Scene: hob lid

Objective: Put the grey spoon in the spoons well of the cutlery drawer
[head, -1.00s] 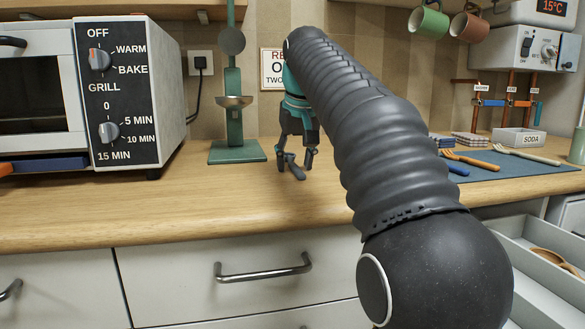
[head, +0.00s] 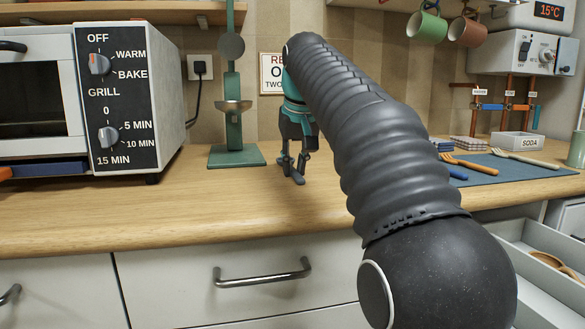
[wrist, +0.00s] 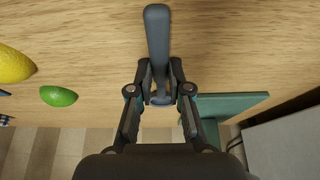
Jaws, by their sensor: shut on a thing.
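My gripper (head: 293,168) is over the counter, to the right of the green stand. It is shut on the grey spoon (wrist: 157,45). In the wrist view, the spoon's dark grey handle sticks out ahead of the fingertips, and the end between the fingers is partly hidden. In the head view, only a short grey piece of the spoon (head: 298,179) shows below the fingers. The open cutlery drawer (head: 535,250) is at the lower right, with a wooden spoon (head: 552,262) in one of its wells. My arm hides part of the drawer.
The green stand (head: 236,154) is just left of my gripper. The toaster oven (head: 125,95) is further left. A blue mat (head: 515,168) with forks lies at the right. A lemon (wrist: 12,64) and a lime (wrist: 58,96) lie on the counter. The front counter is clear.

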